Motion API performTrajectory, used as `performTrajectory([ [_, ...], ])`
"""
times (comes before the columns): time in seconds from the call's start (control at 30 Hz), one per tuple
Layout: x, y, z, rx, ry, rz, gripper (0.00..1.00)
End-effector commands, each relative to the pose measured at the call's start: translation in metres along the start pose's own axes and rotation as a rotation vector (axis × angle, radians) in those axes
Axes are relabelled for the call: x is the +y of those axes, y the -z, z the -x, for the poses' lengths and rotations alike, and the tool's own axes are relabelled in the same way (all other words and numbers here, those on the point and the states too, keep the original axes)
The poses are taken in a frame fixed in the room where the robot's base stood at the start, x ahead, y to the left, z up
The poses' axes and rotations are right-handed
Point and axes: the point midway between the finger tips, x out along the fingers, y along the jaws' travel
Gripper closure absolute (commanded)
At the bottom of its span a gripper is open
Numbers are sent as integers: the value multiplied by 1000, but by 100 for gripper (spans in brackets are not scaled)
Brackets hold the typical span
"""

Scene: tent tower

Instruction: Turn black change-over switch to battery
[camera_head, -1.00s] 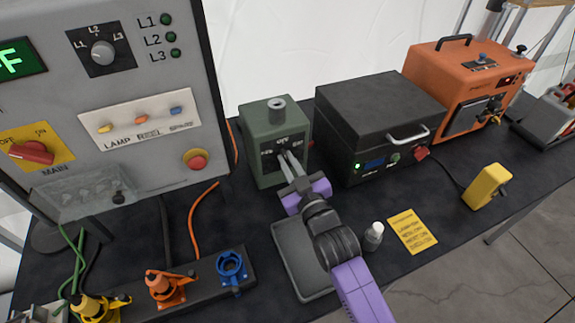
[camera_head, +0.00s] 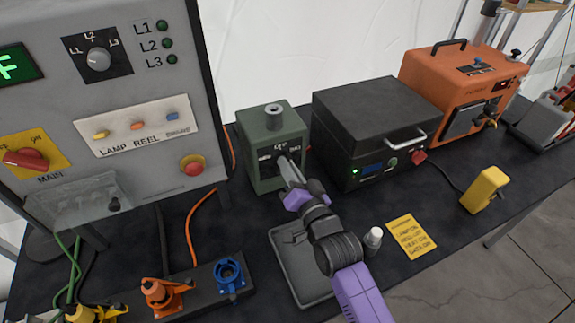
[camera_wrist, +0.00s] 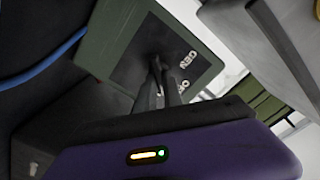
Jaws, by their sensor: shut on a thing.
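The green change-over box (camera_head: 262,122) stands on the black table between the grey panel and the black unit. Its front has a dark label plate (camera_head: 294,147) with small lettering around the black change-over switch (camera_wrist: 153,57). My gripper (camera_head: 283,162) is at this plate with its fingers shut on the switch. In the wrist view my fingertips (camera_wrist: 158,72) close on the switch, in front of the plate with the GEN mark. The fingers largely hide the switch, so I cannot tell which mark it points to.
The grey panel (camera_head: 130,75) is close on the left and the black unit (camera_head: 370,110) close on the right. A grey tray (camera_head: 287,262) lies below my gripper. A small white-topped bottle (camera_head: 373,238) and a yellow card (camera_head: 410,236) are to the right.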

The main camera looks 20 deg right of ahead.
Motion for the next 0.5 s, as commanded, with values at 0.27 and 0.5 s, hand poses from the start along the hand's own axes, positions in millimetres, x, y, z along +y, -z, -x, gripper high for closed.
performTrajectory([
  [0.27,2,0,1,-3,-3,-207,100],
  [0.5,3,-2,1,-3,-4,-317,100],
])
